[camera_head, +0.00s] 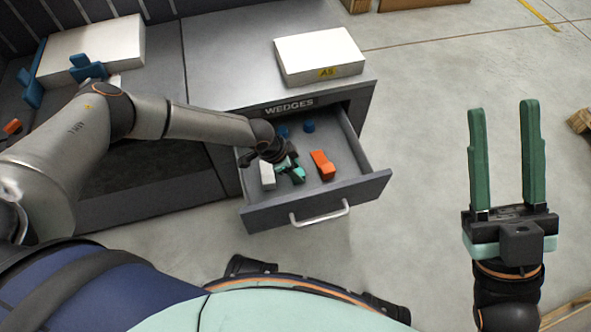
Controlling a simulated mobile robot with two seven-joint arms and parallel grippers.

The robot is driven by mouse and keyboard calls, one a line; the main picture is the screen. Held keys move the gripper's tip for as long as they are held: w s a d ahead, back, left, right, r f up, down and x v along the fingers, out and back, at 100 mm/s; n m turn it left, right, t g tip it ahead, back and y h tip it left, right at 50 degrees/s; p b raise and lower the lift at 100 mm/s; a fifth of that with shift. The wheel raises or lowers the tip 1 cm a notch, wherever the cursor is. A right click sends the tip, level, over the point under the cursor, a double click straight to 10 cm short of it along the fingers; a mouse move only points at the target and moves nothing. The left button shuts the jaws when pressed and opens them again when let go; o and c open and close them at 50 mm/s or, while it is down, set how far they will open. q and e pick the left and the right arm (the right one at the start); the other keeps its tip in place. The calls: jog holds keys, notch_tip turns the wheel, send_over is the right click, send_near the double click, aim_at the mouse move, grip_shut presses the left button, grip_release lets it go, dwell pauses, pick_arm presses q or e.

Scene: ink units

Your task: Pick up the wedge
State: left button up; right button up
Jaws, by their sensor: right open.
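An open drawer (360,190) labelled WEDGES sticks out of the grey cabinet. An orange wedge-like piece (323,166) lies in it, right of my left gripper. My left gripper (297,174) reaches down into the drawer from the left, its green fingers between the orange piece and a white block (267,176). Its own wrist hides part of the fingers, so I cannot tell whether it is open or holds anything. My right gripper (506,110) is open and empty, fingers up, over the floor at the right.
Blue pieces (309,126) lie at the back of the drawer. A white box (319,56) marked A5 sits on the cabinet top. Another white box (92,52) with blue parts is at the upper left.

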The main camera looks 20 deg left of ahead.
pick_arm(q)
jog(key=shift+s, duration=0.1)
grip_shut()
